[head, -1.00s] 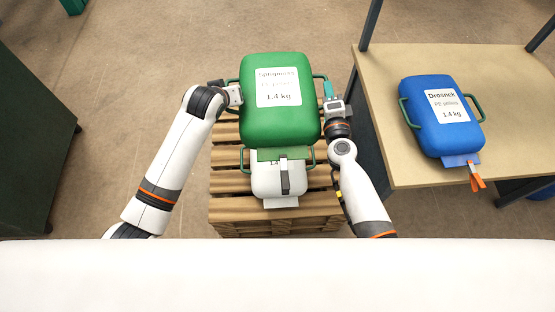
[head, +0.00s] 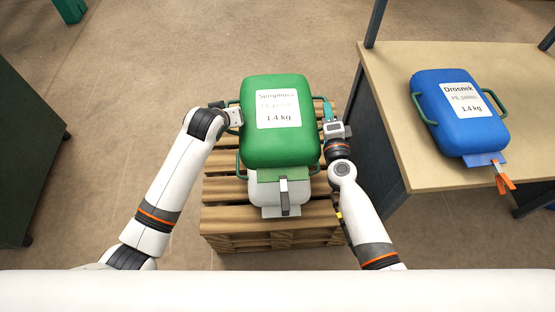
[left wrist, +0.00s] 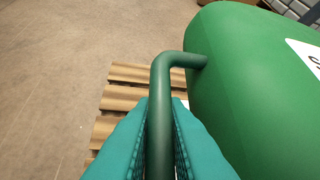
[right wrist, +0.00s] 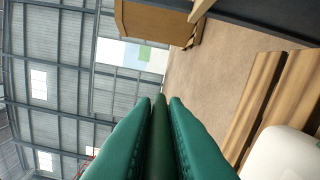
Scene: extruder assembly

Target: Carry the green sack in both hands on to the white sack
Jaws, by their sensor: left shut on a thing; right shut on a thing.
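The green sack (head: 280,140) hangs between my two grippers, above the pallet. It carries a white label reading 1.4 kg. My left gripper (head: 236,117) is shut on the sack's left green handle, seen close up in the left wrist view (left wrist: 160,125). My right gripper (head: 328,112) is shut on the right handle, a dark green bar in the right wrist view (right wrist: 158,130). The white sack (head: 265,192) lies on the pallet under the green one, mostly hidden; its edge shows in the right wrist view (right wrist: 285,155). I cannot tell whether the two sacks touch.
The wooden pallet (head: 230,218) stands on the bare floor. A table (head: 390,80) at the right holds a blue sack (head: 455,115) with an orange clip (head: 503,178). A dark green cabinet (head: 25,150) stands at the far left. Floor between cabinet and pallet is clear.

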